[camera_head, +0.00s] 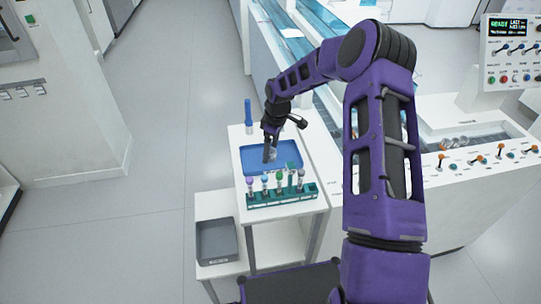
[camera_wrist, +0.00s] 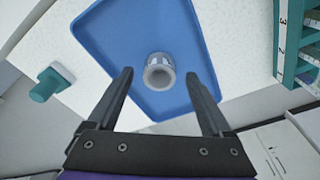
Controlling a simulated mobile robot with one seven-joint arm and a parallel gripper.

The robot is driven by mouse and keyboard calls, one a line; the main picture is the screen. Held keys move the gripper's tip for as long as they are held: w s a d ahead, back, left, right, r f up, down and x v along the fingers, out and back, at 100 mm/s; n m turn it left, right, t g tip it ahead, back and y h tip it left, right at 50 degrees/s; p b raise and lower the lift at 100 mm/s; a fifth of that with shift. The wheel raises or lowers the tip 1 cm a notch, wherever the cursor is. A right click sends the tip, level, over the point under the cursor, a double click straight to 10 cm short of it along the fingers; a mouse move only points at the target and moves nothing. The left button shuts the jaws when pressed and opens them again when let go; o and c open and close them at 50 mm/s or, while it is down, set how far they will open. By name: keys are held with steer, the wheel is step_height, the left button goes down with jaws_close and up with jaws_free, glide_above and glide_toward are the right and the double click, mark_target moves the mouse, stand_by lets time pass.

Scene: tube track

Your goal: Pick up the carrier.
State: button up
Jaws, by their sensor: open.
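The carrier (camera_wrist: 159,72) is a small pale grey, hollow cylinder with an open round end facing the wrist camera. It is over the blue tray (camera_wrist: 105,38), whose rim also shows in the head view (camera_head: 245,163). My gripper (camera_wrist: 160,76) is open, with one dark finger on each side of the carrier in the wrist view. A gap shows between each finger and the carrier, and nothing is held. In the head view my gripper (camera_head: 269,156) points down over the tray and partly hides the carrier.
A teal rack (camera_head: 283,196) with several capped tubes stands at the table's near edge. A blue upright tube (camera_head: 248,114) stands behind the tray. A teal piece (camera_wrist: 44,90) is left in the wrist view. A grey bin (camera_head: 217,241) sits on a lower shelf. A control console (camera_head: 465,160) is at right.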

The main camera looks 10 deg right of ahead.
steer(key=shift+f, duration=0.75)
steer(key=c, duration=1.1)
steer(key=shift+o, duration=0.2)
step_height(320, 180, up, 10)
steer(key=shift+r+p, duration=0.25)
steer(key=shift+p, duration=0.2)
steer(key=shift+r+p, duration=0.65)
steer(key=shift+r, duration=1.65)
